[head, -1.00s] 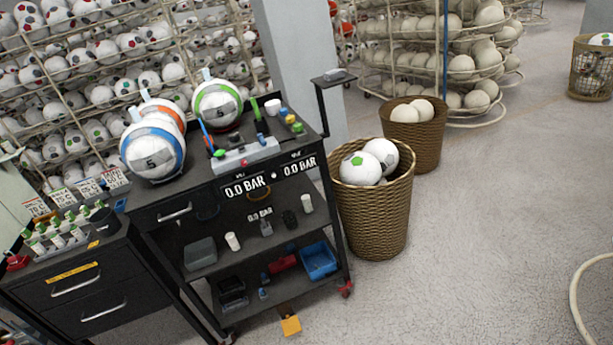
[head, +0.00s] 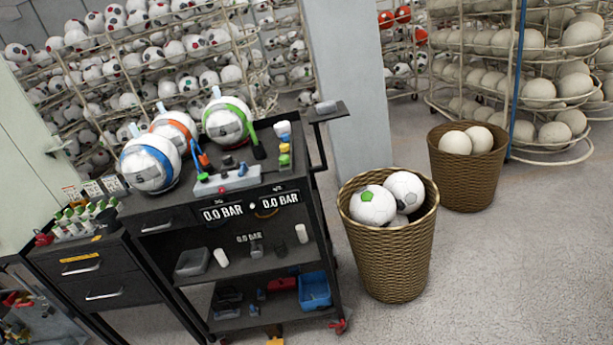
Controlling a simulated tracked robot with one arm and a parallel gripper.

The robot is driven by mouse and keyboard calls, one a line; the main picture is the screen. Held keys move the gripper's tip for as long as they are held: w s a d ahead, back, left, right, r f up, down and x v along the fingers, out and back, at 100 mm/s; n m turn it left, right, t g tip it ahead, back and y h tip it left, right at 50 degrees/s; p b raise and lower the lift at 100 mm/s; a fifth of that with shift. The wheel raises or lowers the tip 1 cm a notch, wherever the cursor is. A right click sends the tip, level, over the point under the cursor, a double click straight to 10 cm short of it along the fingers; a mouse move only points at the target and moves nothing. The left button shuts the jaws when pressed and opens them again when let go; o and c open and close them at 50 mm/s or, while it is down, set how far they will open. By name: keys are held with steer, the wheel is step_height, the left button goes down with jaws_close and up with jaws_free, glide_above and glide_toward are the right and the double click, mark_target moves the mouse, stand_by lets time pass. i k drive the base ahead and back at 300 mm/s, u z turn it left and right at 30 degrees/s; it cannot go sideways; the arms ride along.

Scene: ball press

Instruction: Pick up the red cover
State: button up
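No gripper of mine shows in the head view. I cannot tell for certain which red thing is the red cover. A small red piece (head: 43,239) lies on the left end of the low drawer cabinet's top, beside a row of green-capped bottles (head: 82,220). A red box-like item (head: 283,284) lies on the bottom shelf of the black cart (head: 180,235), left of a blue bin (head: 315,291). A small red button-like spot (head: 222,190) is on the front of the grey control box (head: 245,179) on the cart's top.
Balls with blue, orange and green bands (head: 150,165) stand on the cart. Wicker baskets with balls (head: 390,262) (head: 468,182) stand right of it, near a grey pillar (head: 350,90). Ball racks (head: 150,60) fill the back. Floor (head: 520,280) at the right front is clear.

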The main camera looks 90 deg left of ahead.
mark_target(281, 285)
steer(key=i, duration=0.85)
steer(key=u, duration=2.7)
steer(key=k, duration=0.55)
steer(key=u, duration=0.2)
steer(key=i, duration=0.6)
steer(key=z, duration=0.1)
